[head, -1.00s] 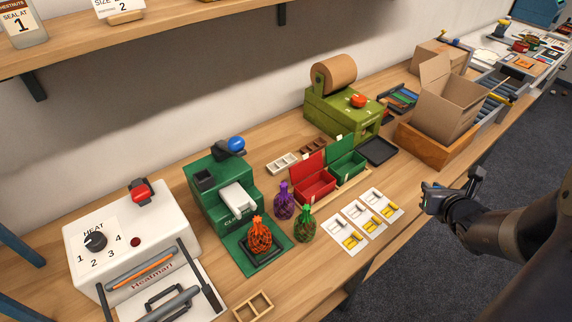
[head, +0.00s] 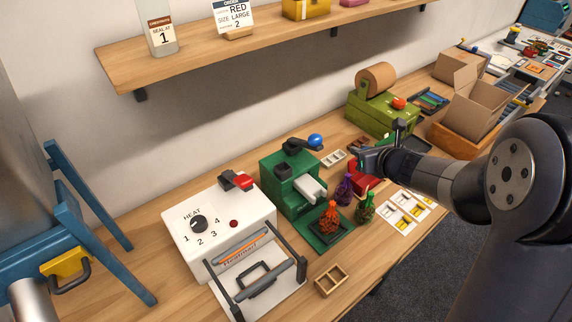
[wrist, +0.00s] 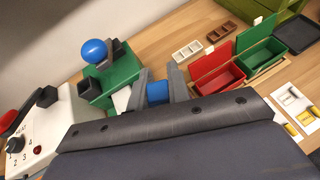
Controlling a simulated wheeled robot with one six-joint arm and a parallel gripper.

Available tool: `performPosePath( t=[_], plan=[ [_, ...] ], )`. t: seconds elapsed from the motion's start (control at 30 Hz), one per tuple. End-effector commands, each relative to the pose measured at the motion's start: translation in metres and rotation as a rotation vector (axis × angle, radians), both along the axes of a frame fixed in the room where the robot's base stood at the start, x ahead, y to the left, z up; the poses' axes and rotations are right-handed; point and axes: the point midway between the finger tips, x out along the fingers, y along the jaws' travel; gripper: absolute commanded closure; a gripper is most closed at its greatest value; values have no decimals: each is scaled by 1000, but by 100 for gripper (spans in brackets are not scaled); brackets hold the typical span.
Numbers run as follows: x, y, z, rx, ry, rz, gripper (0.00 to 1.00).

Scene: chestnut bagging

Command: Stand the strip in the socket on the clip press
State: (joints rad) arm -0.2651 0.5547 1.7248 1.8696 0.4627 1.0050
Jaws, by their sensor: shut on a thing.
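The green clip press (head: 272,177) stands on the bench, with a blue-knobbed lever and a white chute. Its dark square socket (head: 283,171) is on top at the left; the socket also shows in the wrist view (wrist: 88,89). My gripper (head: 366,160) is in the air to the right of the press, in front of the red bin in the head view. In the wrist view its two grey fingers (wrist: 157,92) are shut on a small blue piece (wrist: 158,91), which I take to be the strip. Most of it is hidden by my wrist.
The white heat sealer (head: 180,222) stands left of the press. Orange (head: 329,217), purple (head: 345,190) and green (head: 365,210) net bags are in front and to the right. A red bin (wrist: 219,76) and green bin (wrist: 262,57) sit further right. A shelf (head: 200,62) hangs above.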

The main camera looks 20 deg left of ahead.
Motion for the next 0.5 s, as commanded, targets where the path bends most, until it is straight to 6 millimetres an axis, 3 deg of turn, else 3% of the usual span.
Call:
performPosePath(
  t=[0.03, 0.1, 0.33, 0.4, 0.5],
  plan=[
    [-3, 26, 17, -1, -3, 46, 100],
    [-8, 56, 30, -2, -4, 96, 100],
    [-31, 144, 68, -8, -10, 236, 100],
    [-40, 166, 52, -10, -9, 267, 100],
    [-49, 189, 47, -12, -16, 301, 100]
  ],
)
